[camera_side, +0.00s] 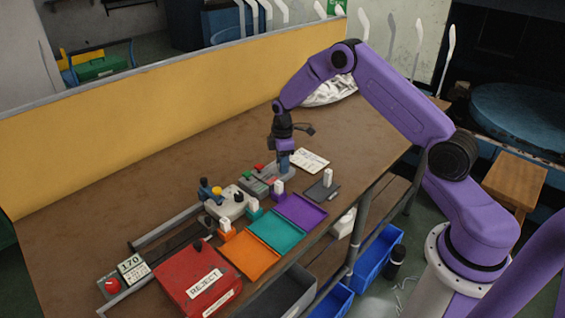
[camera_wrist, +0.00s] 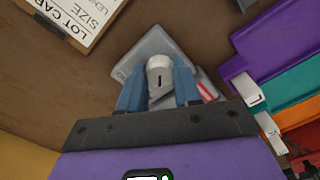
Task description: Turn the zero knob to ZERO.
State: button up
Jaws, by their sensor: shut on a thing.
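The zero knob (camera_wrist: 159,66) is a pale round knob with a short dark mark on its top, seen in the wrist view. The mark runs nearly up and down in that picture. The knob sits on a light grey base (camera_wrist: 150,43). My gripper (camera_wrist: 159,80) is shut on the knob, one blue finger on each side. In the side view my gripper (camera_side: 284,162) points down at the far end of a grey unit (camera_side: 262,183) with green and red parts. It hides the knob there. No ZERO lettering is readable.
A lot card (camera_side: 310,159) lies just beyond the unit. Purple (camera_side: 300,211), teal (camera_side: 276,236) and orange (camera_side: 249,257) trays line the front edge. A red REJECT box (camera_side: 190,268) stands at the near end. A yellow panel (camera_side: 180,95) closes the back.

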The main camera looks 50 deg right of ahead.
jog(key=shift+m, duration=0.3)
jog(key=m, duration=0.3)
jog(key=shift+m, duration=0.4)
jog(key=m, duration=0.4)
jog(key=shift+m, duration=0.3)
jog(key=m, duration=0.4)
jog(key=shift+m, duration=2.5)
jog(key=o, duration=1)
jog(key=shift+o, duration=0.2)
jog(key=shift+r, duration=0.15)
notch_tip(320, 180, up, 17)
